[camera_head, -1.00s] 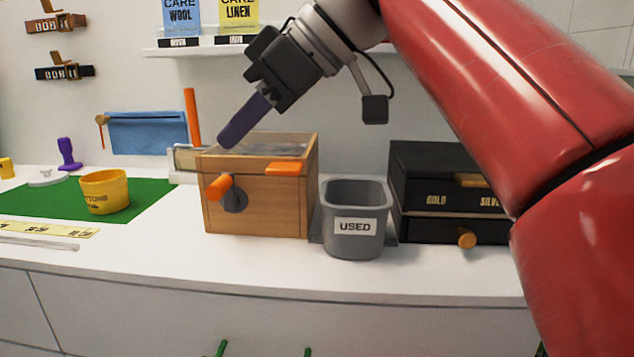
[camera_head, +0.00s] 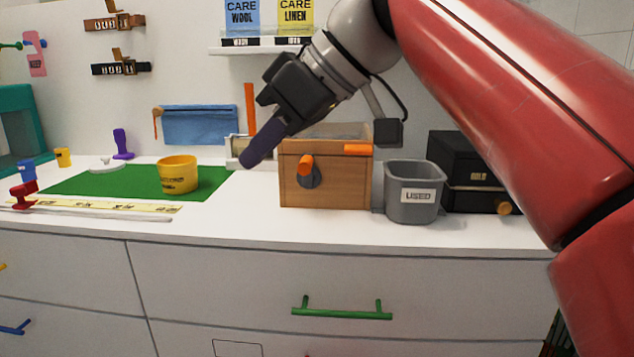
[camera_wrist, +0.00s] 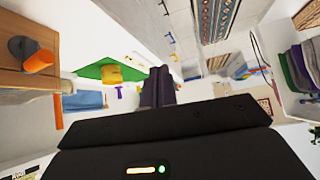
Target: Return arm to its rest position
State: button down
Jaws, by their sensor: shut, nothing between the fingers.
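My red arm (camera_head: 480,90) reaches in from the right in the head view and bends down to my gripper (camera_head: 250,158). The purple-grey fingers are together with nothing between them. They hang in the air in front of the wall and look to be just left of the wooden box (camera_head: 330,190). In the wrist view the shut fingers of my gripper (camera_wrist: 158,88) show above the dark gripper body.
A yellow cup (camera_head: 178,175) stands on a green mat (camera_head: 100,182). White drawers with a green handle (camera_head: 342,313) lie below the counter.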

jog(key=s+d+f+m+t+h, duration=0.1)
jog(key=s+d+f+m+h, duration=0.2)
jog(key=f, duration=0.8)
jog(key=s+d+f+m+t+h, duration=0.1)
jog(key=s+d+f+m+h, duration=0.1)
jog(key=d+f+m, duration=0.5)
jog(key=s+d+f+m+t+h, duration=0.1)
jog(key=s+d+f+m+h, duration=0.2)
jog(key=d+f, duration=0.8)
notch_tip(320, 180, down, 5)
jog(key=shift+s+d+r+m+h, duration=0.2)
jog(key=shift+s+d+m+h, duration=0.1)
jog(key=shift+s+m, duration=0.5)
